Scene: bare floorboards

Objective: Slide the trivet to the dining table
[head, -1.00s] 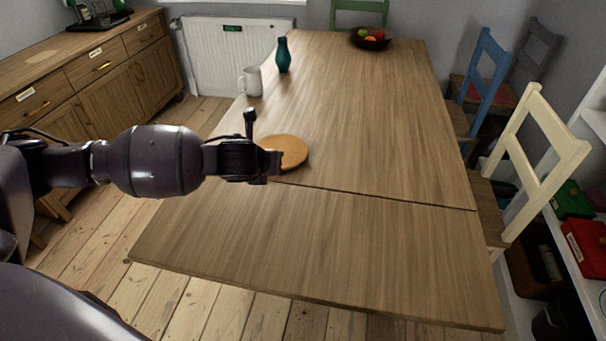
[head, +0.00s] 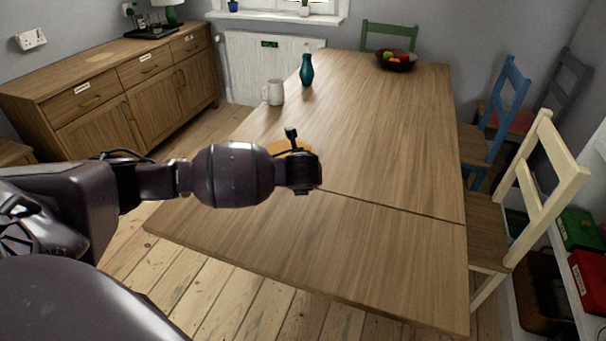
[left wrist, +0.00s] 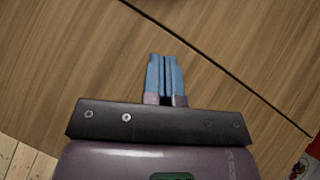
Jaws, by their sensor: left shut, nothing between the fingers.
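The trivet (head: 281,146) is a round, flat, orange-brown disc on the wooden dining table (head: 390,140), near the table's left edge. In the head view my left wrist covers most of it. My left gripper (head: 306,184) is on the near side of the trivet, over the table near the seam. In the left wrist view its blue fingers (left wrist: 164,76) are shut together with nothing between them, over bare wood. The trivet does not show in that view. I cannot tell whether the fingers touch the table. My right gripper is out of view.
A white mug (head: 273,92), a teal vase (head: 307,70) and a fruit bowl (head: 396,64) stand farther back on the table. A cream chair (head: 540,185) and a blue chair (head: 507,100) line the right side. The table's middle and near part are clear.

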